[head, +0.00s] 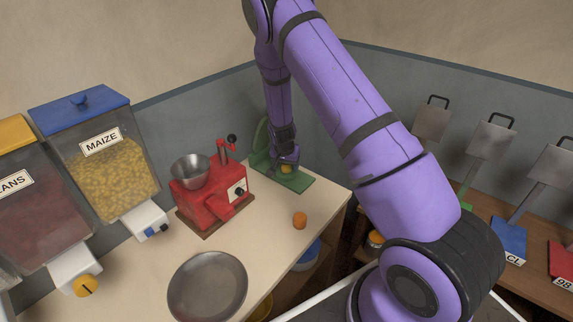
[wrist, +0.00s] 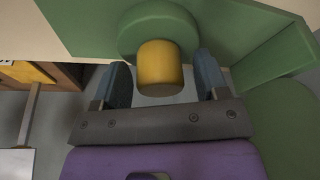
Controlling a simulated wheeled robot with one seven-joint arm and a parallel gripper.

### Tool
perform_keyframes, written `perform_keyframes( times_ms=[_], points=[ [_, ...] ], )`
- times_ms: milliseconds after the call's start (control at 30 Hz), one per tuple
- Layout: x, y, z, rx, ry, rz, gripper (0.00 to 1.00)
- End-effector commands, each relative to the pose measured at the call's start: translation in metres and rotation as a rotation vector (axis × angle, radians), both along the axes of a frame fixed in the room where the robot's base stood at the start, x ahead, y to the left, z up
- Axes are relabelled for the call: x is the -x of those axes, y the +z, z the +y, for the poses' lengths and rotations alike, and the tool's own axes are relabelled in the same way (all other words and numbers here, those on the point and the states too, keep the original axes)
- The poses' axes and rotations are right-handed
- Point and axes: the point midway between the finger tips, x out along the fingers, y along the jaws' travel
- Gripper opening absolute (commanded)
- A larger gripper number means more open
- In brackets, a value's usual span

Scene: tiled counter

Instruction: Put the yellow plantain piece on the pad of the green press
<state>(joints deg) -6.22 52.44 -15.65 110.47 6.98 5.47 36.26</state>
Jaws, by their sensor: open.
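The green press (head: 298,184) stands at the far right corner of the counter, its upright part behind my gripper. The yellow plantain piece (wrist: 160,68) is a short cylinder at the press's round green pad (wrist: 128,38). It appears to stand on the pad, though its contact with it is hard to make out. It also shows small below my gripper in the head view (head: 286,169). My gripper (head: 285,158) is open, with one finger on each side of the piece. In the wrist view a gap shows between each finger and the piece.
A red grinder (head: 205,207) with a metal bowl stands left of the press. A small orange ball-like thing (head: 300,220) lies in front of the press. A grey round dish (head: 207,287) is at the front. The maize dispenser (head: 110,170) stands at left.

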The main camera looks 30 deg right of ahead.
Motion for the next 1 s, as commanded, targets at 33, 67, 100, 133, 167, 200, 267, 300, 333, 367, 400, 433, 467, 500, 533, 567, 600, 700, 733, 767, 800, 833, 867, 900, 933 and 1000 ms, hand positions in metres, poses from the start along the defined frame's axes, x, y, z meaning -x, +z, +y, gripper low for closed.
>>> perform_keyframes(
  times_ms=[33, 67, 100, 133, 167, 200, 267, 300, 333, 367, 400, 433, 467, 500, 533, 567, 600, 700, 733, 767, 800, 833, 867, 900, 933, 1000],
  points=[
    [0.000, 0.002, 0.000, 0.001, 0.000, -0.001, 0.68],
    [0.000, 0.004, 0.000, 0.000, 0.000, 0.000, 0.68],
    [0.001, 0.008, 0.001, 0.000, 0.000, -0.001, 0.68],
    [0.001, 0.011, 0.002, 0.000, 0.000, -0.001, 0.68],
    [0.002, 0.015, 0.003, -0.001, 0.001, -0.002, 0.68],
    [0.003, 0.021, 0.004, 0.000, 0.001, -0.003, 0.68],
    [0.005, 0.031, 0.007, 0.000, 0.002, -0.004, 0.68],
    [0.007, 0.038, 0.009, 0.000, 0.002, -0.003, 0.68],
    [0.008, 0.045, 0.010, 0.000, 0.002, -0.003, 0.68],
    [0.009, 0.051, 0.011, 0.000, 0.002, -0.004, 0.68],
    [0.011, 0.058, 0.013, 0.000, 0.002, -0.005, 0.68],
    [0.013, 0.064, 0.014, 0.000, 0.002, -0.003, 0.68],
    [0.014, 0.069, 0.016, 0.000, 0.002, -0.003, 0.68],
    [0.015, 0.077, 0.017, 0.000, 0.002, -0.004, 0.68],
    [0.016, 0.082, 0.018, 0.000, 0.002, -0.004, 0.68],
    [0.017, 0.087, 0.019, 0.000, 0.002, -0.004, 0.68],
    [0.019, 0.092, 0.021, -0.001, 0.002, -0.003, 0.68],
    [0.022, 0.105, 0.023, 0.000, 0.001, -0.003, 0.68],
    [0.022, 0.107, 0.023, 0.001, 0.000, -0.002, 0.68],
    [0.023, 0.109, 0.024, 0.000, 0.001, -0.001, 0.68],
    [0.024, 0.112, 0.025, 0.000, 0.001, 0.000, 0.68],
    [0.024, 0.114, 0.025, 0.000, 0.001, 0.000, 0.68],
    [0.024, 0.116, 0.025, -0.001, 0.002, -0.001, 0.68],
    [0.025, 0.119, 0.026, -0.002, 0.002, -0.003, 0.68],
    [0.026, 0.122, 0.026, -0.005, 0.005, -0.003, 0.68],
    [0.029, 0.134, 0.029, -0.015, 0.014, -0.006, 0.68]
  ],
)
